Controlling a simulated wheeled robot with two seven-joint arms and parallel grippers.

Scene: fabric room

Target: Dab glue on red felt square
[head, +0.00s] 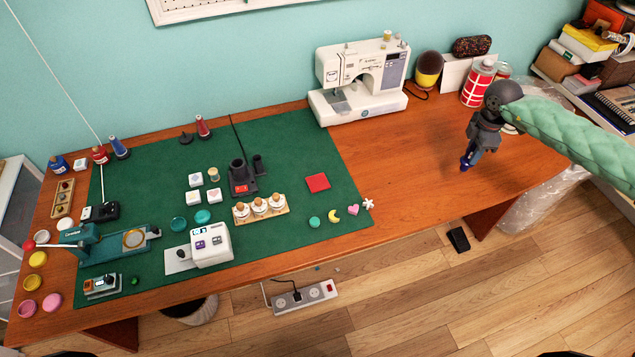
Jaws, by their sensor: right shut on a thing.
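The red felt square (318,182) lies flat on the green mat (300,150), near the mat's right side. My right gripper (468,161) is above the right part of the wooden table, well to the right of the square and apart from it. It is shut on a small blue thing that shows at its fingertips. Most of the blue thing is hidden by the fingers, and I cannot tell whether it is the glue. No glue shows on the red square. My left gripper is not in view.
A white sewing machine (361,80) stands behind the square. White-topped jars in a wooden holder (262,222) stand to its left. Small felt shapes, including a yellow moon (333,212), lie in front. Red-and-white cans (477,84) stand behind the gripper. The table between gripper and mat is bare.

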